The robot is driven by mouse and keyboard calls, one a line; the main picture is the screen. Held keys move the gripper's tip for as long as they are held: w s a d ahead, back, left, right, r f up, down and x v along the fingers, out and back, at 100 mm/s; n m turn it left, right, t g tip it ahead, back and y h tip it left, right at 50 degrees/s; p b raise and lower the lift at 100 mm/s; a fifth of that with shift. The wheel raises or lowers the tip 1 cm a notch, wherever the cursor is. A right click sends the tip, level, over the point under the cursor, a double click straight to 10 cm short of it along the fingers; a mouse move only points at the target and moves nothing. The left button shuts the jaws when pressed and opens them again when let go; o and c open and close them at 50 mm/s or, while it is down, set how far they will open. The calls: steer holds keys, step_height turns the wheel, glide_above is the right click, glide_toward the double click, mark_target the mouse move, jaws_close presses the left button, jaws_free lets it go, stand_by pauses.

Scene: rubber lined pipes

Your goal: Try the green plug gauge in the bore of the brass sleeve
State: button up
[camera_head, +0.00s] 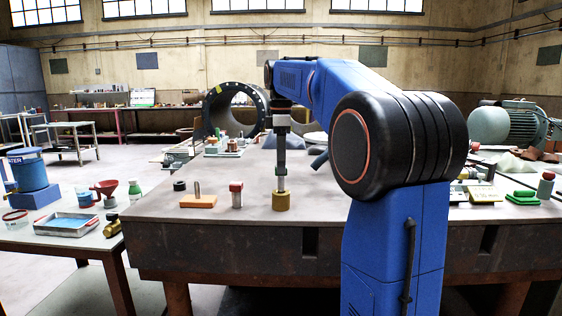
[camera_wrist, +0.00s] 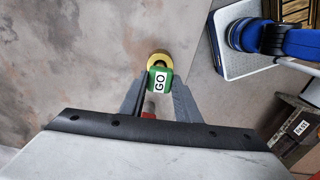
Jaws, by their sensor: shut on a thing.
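The brass sleeve (camera_head: 281,203) stands upright on the table right under the gripper. In the wrist view the sleeve (camera_wrist: 152,57) shows as a yellow ring just beyond the gauge's green end, with part of its dark bore visible. In the head view a thin grey pin spans from the fingers down to the sleeve's top. I cannot tell whether its tip is inside the bore.
Left of the sleeve stand a red-capped grey piece (camera_head: 236,194), a wooden block with an upright pin (camera_head: 198,200) and a black ring (camera_head: 180,185). A large flanged pipe (camera_head: 235,108) is behind. The table front before the sleeve is clear.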

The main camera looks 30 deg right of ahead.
mark_target(281, 191)
steer(key=shift+f, duration=2.65)
steer(key=o, duration=1.2)
step_height(281, 191, up, 17)
steer(key=shift+r, duration=0.2)
steer(key=s+a+f+m+t, duration=0.1)
steer(key=s+a+f+m, duration=0.3)
steer(key=s+f, duration=0.6)
steer(key=s+a+f+m+t, duration=0.2)
steer(key=s+a+f+m, duration=0.2)
steer(key=s+f, duration=0.6)
steer(key=s+a+f+m+t, duration=0.1)
steer(key=s+a+f+m, duration=0.3)
steer(key=f, duration=1.3)
steer(key=s+a, duration=0.3)
steer(key=s, duration=0.3)
steer(key=shift+a+f+t, duration=0.35)
steer(key=shift+a+t, duration=0.05)
steer(key=shift+s, duration=0.1)
